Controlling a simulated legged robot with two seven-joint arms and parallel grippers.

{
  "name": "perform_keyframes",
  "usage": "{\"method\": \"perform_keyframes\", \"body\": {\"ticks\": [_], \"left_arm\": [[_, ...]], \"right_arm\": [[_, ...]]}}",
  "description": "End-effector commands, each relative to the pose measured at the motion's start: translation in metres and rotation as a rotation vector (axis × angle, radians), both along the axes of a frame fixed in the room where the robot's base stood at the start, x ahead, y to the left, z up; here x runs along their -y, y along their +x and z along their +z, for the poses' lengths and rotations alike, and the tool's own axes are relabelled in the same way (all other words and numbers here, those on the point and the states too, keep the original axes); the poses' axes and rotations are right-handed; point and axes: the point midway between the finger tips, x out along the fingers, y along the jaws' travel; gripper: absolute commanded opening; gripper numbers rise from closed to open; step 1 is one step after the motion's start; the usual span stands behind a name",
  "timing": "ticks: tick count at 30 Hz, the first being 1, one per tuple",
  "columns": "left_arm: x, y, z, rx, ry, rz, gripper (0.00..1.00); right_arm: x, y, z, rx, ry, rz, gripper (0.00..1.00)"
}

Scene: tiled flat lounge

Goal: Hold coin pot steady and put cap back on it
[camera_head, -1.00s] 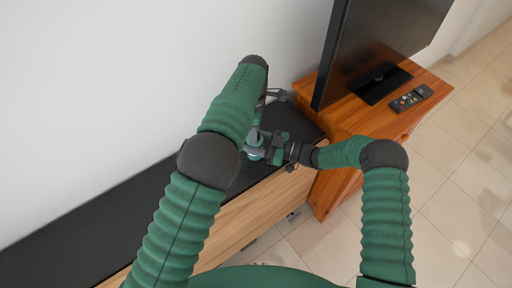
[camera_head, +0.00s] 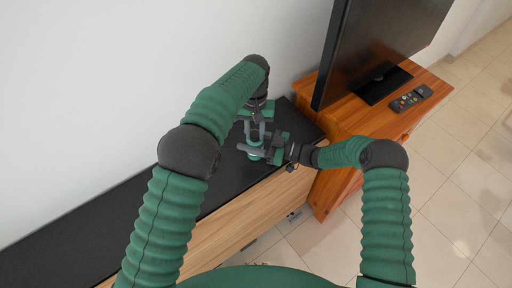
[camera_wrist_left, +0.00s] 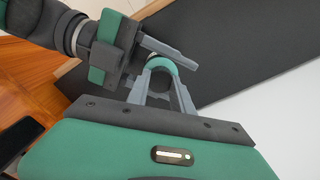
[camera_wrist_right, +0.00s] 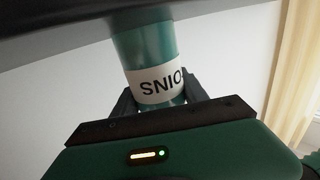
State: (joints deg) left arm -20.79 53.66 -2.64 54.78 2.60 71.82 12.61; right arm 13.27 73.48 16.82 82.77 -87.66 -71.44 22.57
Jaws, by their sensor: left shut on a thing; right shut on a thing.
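The coin pot (camera_head: 256,155) is a small teal cylinder near the right end of the black cabinet top. In the right wrist view its teal side (camera_wrist_right: 148,45) bears a white band with upside-down black lettering. My right gripper (camera_head: 258,148) is shut on the pot from the right, fingers along its sides. My left gripper (camera_head: 256,130) is just above the pot, its fingers pointing at it and shut on what seems to be the cap, mostly hidden. In the left wrist view, the teal curved rim (camera_wrist_left: 163,64) shows past the left fingertips (camera_wrist_left: 162,84). I cannot tell whether cap and pot touch.
The black cabinet top (camera_head: 100,222) is clear to the left, with a white wall behind. A wooden stand (camera_head: 345,112) to the right carries a television (camera_head: 375,45) and a remote (camera_head: 405,102). Tiled floor lies in front.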

Motion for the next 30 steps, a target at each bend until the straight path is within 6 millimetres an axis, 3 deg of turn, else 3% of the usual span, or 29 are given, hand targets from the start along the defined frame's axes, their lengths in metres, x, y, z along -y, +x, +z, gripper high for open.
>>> {"method": "perform_keyframes", "body": {"ticks": [3, 9, 13, 14, 19, 30], "left_arm": [[-0.0004, 0.0036, 0.0010, 0.013, -0.003, -0.392, 0.00], [0.0006, 0.0036, 0.0005, 0.015, -0.002, -0.886, 0.00], [0.0006, 0.0037, 0.0005, 0.015, 0.000, -0.872, 0.00], [0.0007, 0.0037, 0.0005, 0.015, 0.000, -0.871, 0.28], [0.0008, 0.0027, 0.0002, 0.012, -0.002, -0.870, 0.51], [0.0016, 0.0016, 0.0033, 0.009, -0.003, -0.869, 0.53]], "right_arm": [[-0.0020, -0.0028, 0.0001, 0.001, 0.002, 0.009, 0.00], [-0.0026, -0.0035, 0.0001, 0.001, 0.003, 0.011, 0.00], [-0.0029, -0.0039, 0.0001, 0.001, 0.003, 0.012, 0.00], [-0.0031, -0.0039, 0.0001, 0.001, 0.003, 0.013, 0.00], [-0.0024, -0.0031, 0.0001, 0.001, 0.003, 0.010, 0.00], [-0.0010, -0.0015, 0.0001, 0.000, 0.001, 0.005, 0.00]]}}
